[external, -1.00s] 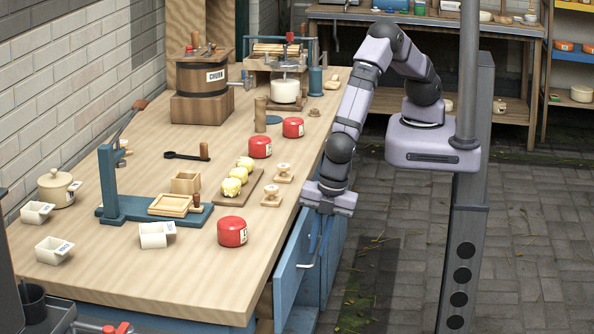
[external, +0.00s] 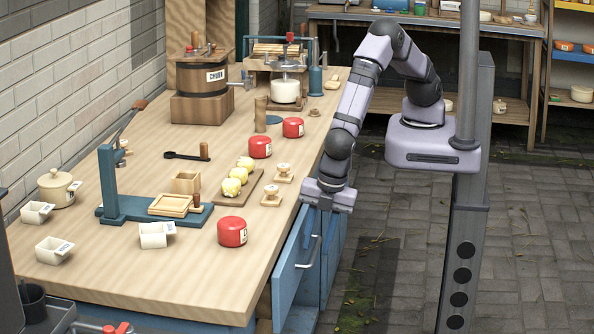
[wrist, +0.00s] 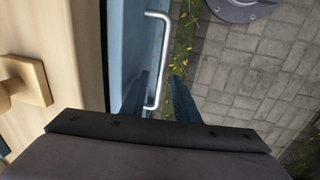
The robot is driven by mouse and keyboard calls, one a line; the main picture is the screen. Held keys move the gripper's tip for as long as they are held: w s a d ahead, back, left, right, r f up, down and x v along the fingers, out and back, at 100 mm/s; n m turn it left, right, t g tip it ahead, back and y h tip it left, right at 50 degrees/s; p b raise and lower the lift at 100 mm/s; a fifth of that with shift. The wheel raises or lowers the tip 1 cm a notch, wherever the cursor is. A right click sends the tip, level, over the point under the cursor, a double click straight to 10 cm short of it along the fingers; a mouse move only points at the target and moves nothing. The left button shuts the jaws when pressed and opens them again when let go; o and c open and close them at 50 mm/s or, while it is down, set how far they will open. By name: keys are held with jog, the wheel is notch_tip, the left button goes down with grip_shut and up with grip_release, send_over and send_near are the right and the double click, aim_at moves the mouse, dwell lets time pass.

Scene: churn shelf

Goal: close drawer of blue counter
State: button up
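The blue counter (external: 190,314) has a wooden top. Its blue drawer (external: 287,281) juts out from the right side, partly open. The drawer has a silver bar handle (external: 310,256), which also shows in the wrist view (wrist: 161,50). My gripper (external: 320,228) points down beside the counter's right edge, at the far end of the handle. In the wrist view, the two fingers of my gripper (wrist: 159,76) are apart, one on each side of the handle's line. Whether they touch the bar cannot be told.
A red tin (external: 232,232) and small wooden knobbed pieces (external: 271,196) stand near the counter's right edge. A wooden board (external: 244,187) with yellow lumps lies further in. Open paved floor (external: 530,240) lies to the right. A grey post (external: 466,200) stands beside my base.

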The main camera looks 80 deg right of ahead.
notch_tip(320, 180, up, 6)
jog(key=s, duration=0.1)
jog(key=shift+s+r+b, duration=0.15)
jog(key=shift+r+b, duration=0.05)
jog(key=shift+b, duration=0.25)
jog(key=s+a+f+n+t+b, duration=0.2)
jog(key=s+f+n+b, duration=0.6)
jog(key=s+f+b, duration=1.45)
jog(key=w+d+r+m+t, duration=0.2)
jog(key=w+r+m+t, duration=0.5)
jog(key=w+r+t, duration=0.4)
jog(key=w+r, duration=0.3)
jog(key=w, duration=0.1)
jog(key=shift+w+m, duration=0.2)
jog(key=shift+m, duration=0.2)
